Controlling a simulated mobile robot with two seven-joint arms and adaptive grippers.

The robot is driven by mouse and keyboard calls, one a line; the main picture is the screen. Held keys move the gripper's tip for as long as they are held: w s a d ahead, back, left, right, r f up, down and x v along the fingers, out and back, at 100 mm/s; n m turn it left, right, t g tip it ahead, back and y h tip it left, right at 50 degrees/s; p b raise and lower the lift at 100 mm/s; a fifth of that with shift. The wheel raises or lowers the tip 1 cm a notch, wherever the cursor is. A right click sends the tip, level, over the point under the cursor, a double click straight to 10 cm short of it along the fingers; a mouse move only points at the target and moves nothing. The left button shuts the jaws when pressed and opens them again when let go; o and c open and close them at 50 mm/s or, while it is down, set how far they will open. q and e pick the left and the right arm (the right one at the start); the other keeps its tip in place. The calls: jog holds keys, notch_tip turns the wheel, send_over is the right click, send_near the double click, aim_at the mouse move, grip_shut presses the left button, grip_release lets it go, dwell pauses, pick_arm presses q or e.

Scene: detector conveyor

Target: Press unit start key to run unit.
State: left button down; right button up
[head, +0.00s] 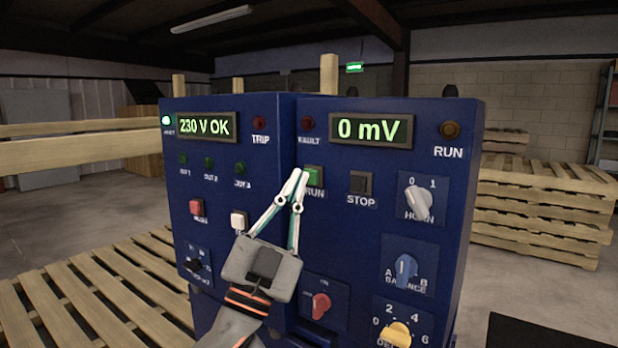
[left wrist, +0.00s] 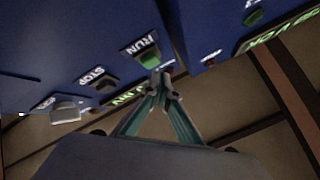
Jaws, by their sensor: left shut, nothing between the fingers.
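The unit is a blue control cabinet (head: 455,200) facing me. Its green RUN key (head: 314,176) is on the right panel, left of the black STOP key (head: 361,183). My left gripper (head: 297,178) is shut and empty, its fingertips at the left edge of the RUN key and partly covering it. In the left wrist view the fingertips (left wrist: 160,82) are just below the green key (left wrist: 150,60); I cannot tell whether they touch it. The display (head: 370,130) reads 0 mV and the RUN lamp (head: 450,130) looks unlit. My right gripper is not in view.
The left panel has a 230 V OK display (head: 205,126), a red key (head: 197,208) and a white key (head: 239,221). Below STOP are a HORN knob (head: 418,202), a blue BALANCE knob (head: 405,269) and a yellow knob (head: 396,334). Wooden pallets (head: 540,205) stand behind.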

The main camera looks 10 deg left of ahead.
pick_arm(q)
jog(key=shift+w, duration=0.15)
jog(key=shift+w+d, duration=0.15)
jog(key=shift+w, duration=0.15)
jog(key=shift+w+d, duration=0.15)
jog(key=shift+w, duration=0.3)
dwell(1.1)
jog(key=shift+s, duration=0.1)
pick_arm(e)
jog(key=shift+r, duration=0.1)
pick_arm(q)
jog(key=shift+s+a+p, duration=0.3)
jog(key=shift+s+p, duration=0.1)
jog(key=shift+s, duration=0.4)
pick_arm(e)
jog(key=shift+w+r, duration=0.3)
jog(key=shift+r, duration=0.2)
pick_arm(q)
jog(key=s, duration=0.1)
jog(key=s+a+p, duration=0.1)
jog(key=s, duration=0.2)
jog(key=shift+s+a+p, duration=0.3)
jog(key=shift+s+a, duration=0.05)
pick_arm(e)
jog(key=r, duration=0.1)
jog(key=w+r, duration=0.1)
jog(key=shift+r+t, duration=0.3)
